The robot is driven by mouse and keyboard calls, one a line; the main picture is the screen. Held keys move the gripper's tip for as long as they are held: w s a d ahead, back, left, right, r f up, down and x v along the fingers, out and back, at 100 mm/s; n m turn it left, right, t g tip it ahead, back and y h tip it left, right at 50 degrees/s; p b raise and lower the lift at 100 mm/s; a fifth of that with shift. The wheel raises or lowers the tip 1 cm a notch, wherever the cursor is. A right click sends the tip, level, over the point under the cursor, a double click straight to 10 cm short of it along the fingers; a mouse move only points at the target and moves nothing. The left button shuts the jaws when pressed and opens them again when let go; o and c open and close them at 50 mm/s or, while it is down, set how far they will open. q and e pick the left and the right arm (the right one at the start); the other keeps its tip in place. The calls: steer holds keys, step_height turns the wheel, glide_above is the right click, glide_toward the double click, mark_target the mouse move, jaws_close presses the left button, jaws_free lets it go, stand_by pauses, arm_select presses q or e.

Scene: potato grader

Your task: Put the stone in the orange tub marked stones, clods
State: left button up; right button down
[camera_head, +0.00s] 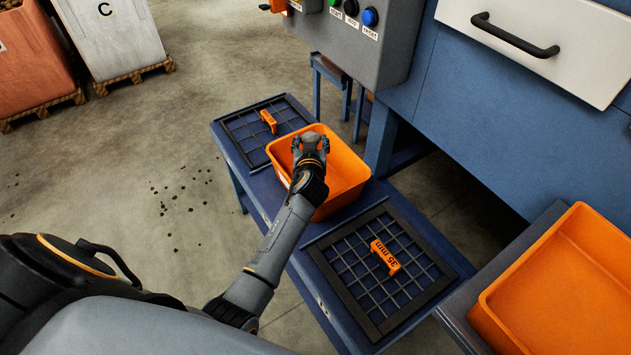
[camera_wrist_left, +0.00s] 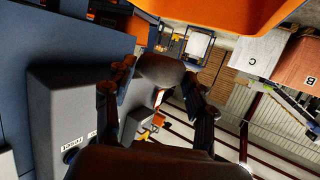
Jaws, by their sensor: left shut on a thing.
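An orange tub (camera_head: 345,172) stands on the low blue bench; no marking on it is readable from here. My left gripper (camera_head: 310,143) is over this tub, within its outline in the head view. In the left wrist view it is shut on a dark, rounded stone (camera_wrist_left: 160,71), with one finger on each side. The stone is hidden in the head view. An orange rim, probably the same tub (camera_wrist_left: 225,12), crosses the top of the left wrist view. The height of the gripper over the tub floor is hard to tell. My right gripper is not in view.
On the blue bench (camera_head: 258,212), a 35 mm grid (camera_head: 351,267) lies in front of the tub and another grid (camera_head: 240,130) behind it. A second orange tub (camera_head: 560,290) is at the lower right. A control box (camera_head: 350,50) overhangs the back.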

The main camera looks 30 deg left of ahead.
arm_select(q)
step_height(320, 180, down, 2)
steer(key=shift+f+b, duration=0.25)
steer(key=shift+b, duration=0.4)
steer(key=o, duration=1.3)
steer(key=v, duration=1.2)
steer(key=shift+r, duration=0.1)
